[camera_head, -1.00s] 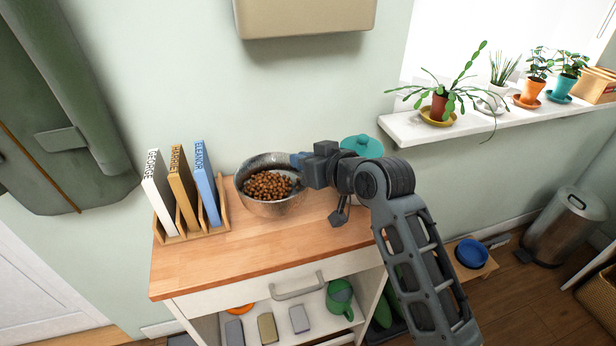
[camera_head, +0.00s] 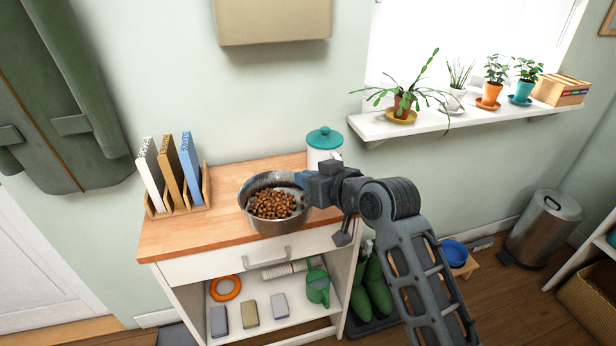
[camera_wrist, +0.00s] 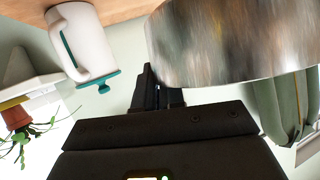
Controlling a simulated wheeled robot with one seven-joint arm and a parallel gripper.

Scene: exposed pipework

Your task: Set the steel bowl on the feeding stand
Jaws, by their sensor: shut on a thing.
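The steel bowl (camera_head: 262,224), filled with brown kibble (camera_head: 272,204), is upright over the front edge of the cabinet top. Its underside overlaps the drawer front in the head view, so it appears held clear of the wood. My gripper (camera_head: 303,181) is shut on its right rim. In the wrist view the bowl's blurred steel side (camera_wrist: 225,45) fills the top right, beside my gripper's fingers (camera_wrist: 153,85). A low wooden stand (camera_head: 468,267) with a blue bowl (camera_head: 454,252) in it is on the floor at the right, partly hidden behind my arm.
A white canister with a teal lid (camera_head: 324,140) stands at the cabinet top's back right. Books in a wooden rack (camera_head: 180,205) stand at its left. Green boots (camera_head: 378,290) are beside the cabinet. A steel bin (camera_head: 542,228) and a basket (camera_head: 592,290) stand at the right.

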